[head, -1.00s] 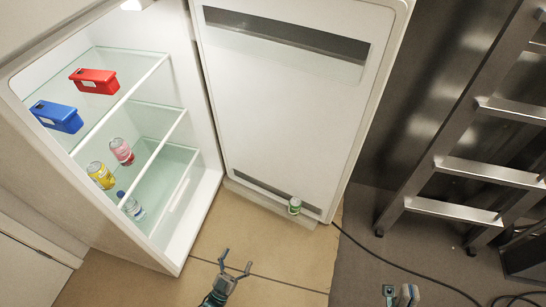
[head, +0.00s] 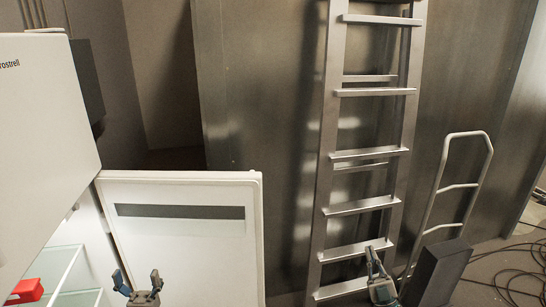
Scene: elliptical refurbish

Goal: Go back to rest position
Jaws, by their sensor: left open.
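My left gripper (head: 137,280) is at the bottom left of the head view, in front of the open fridge door (head: 190,250). Its two fingers point up and stand apart, with nothing between them. My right gripper (head: 376,262) is at the bottom right, in front of the ladder's lower rungs. Its fingers are seen from the side and overlap, so its opening is unclear. I see nothing held in it.
The fridge (head: 45,140) stands at the left with its door swung open. A red box (head: 26,290) sits on a glass shelf (head: 68,262). A metal ladder (head: 330,170) leans at the back, beside a hand truck (head: 465,185) and a dark box (head: 437,272). Cables (head: 505,275) lie on the right floor.

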